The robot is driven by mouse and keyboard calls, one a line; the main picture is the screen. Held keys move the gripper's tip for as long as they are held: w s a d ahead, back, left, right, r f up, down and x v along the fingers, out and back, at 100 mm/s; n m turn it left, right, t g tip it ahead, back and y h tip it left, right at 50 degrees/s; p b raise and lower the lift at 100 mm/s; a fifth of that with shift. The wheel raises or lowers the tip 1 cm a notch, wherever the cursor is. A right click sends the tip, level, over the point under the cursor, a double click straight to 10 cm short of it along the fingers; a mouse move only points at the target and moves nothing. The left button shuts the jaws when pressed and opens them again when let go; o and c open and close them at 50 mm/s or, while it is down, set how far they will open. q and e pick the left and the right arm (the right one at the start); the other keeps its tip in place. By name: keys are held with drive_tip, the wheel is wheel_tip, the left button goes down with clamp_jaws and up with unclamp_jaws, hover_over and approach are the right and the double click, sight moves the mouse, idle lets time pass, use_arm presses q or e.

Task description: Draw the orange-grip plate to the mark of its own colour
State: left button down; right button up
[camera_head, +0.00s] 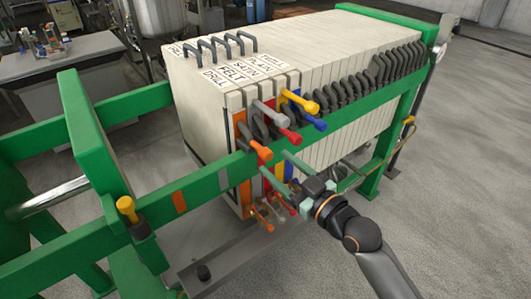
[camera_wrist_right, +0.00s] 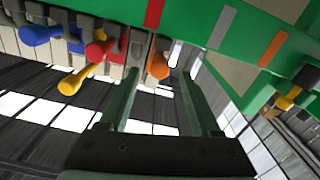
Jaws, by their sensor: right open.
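The orange-grip plate is at the near left end of the plate stack in the head view, with an orange strip (camera_head: 241,128) on its edge. Its orange grip (camera_head: 260,150) sticks out over the green rail and also shows in the wrist view (camera_wrist_right: 157,67). The orange mark (camera_head: 180,203) is on the rail to the left, and it shows at the upper right in the wrist view (camera_wrist_right: 272,49). My right gripper (camera_head: 275,168) is open, close to the orange grip. In the wrist view the grip appears between its fingertips (camera_wrist_right: 160,74); contact cannot be told. My left gripper is not in view.
Grey (camera_head: 274,111), red (camera_head: 289,136), yellow (camera_head: 299,102) and blue (camera_head: 315,123) grips stick out just right of the orange one. A grey mark (camera_head: 222,178) lies between it and the orange mark. A yellow knob (camera_head: 127,208) stands left. Rail space between shows clear.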

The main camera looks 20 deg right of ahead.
sight(270, 158)
drive_tip(key=shift+x, duration=2.7)
clamp_jaws()
